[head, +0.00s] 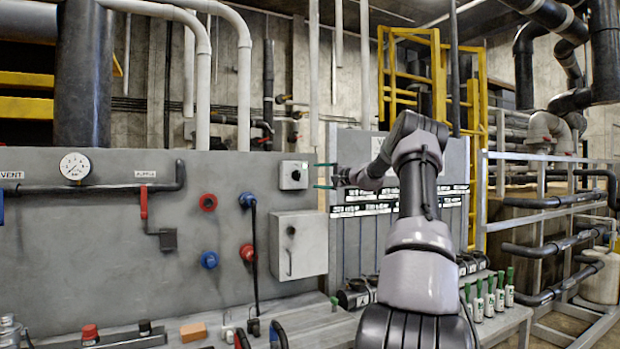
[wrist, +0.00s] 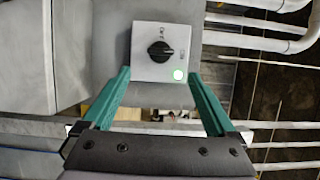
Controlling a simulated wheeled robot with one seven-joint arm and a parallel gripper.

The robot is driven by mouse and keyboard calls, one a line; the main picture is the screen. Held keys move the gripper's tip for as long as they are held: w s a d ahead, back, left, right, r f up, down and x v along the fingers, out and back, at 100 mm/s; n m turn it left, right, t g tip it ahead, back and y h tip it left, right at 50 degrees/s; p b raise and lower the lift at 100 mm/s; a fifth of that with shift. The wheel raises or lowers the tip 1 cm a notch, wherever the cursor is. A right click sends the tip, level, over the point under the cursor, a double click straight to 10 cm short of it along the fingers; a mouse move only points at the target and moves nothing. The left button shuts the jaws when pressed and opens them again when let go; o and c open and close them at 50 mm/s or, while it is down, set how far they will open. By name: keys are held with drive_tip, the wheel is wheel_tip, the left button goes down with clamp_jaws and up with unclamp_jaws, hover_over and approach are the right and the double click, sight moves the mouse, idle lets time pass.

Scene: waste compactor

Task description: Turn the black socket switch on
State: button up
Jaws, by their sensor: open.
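A pale square switch box (head: 286,182) is on the grey wall panel. It also shows in the wrist view (wrist: 143,70). A round black rotary knob (wrist: 160,52) is at its middle, with small marks around it that are too small to read. The knob is small in the head view (head: 296,175). My gripper (head: 317,176) is open and empty, its two green fingers pointing at the box from the right. In the wrist view the fingertips (wrist: 157,74) are spread to either side of the box's near edge, apart from the knob.
A grey cabinet (head: 299,246) with a handle is just below the switch box. A black plug with a hanging cable (head: 254,245) and red and blue sockets (head: 208,201) are to the left. A yellow ladder frame (head: 409,75) stands behind my arm.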

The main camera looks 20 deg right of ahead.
drive_tip(key=shift+v, duration=1.35)
drive_tip(key=s+a+r+n+g, duration=0.1)
drive_tip(key=s+a+n+g, duration=0.15)
drive_tip(key=a, duration=0.75)
drive_tip(key=s+a+n+g, duration=0.2)
drive_tip(key=s+a+g, duration=0.15)
drive_tip(key=a, duration=0.65)
drive_tip(key=s+a+n+g, duration=0.2)
drive_tip(key=s+a, duration=0.8)
drive_tip(key=s, duration=0.3)
drive_tip(key=s+a+f+n+h, duration=0.1)
drive_tip(key=s+f, duration=0.3)
drive_tip(key=s, duration=1.1)
drive_tip(key=s+f+n+g+h, duration=0.1)
drive_tip(key=s+f+h, duration=0.3)
drive_tip(key=s, duration=1.2)
drive_tip(key=shift+s+a+n, duration=0.3)
drive_tip(key=shift+a+n, duration=0.05)
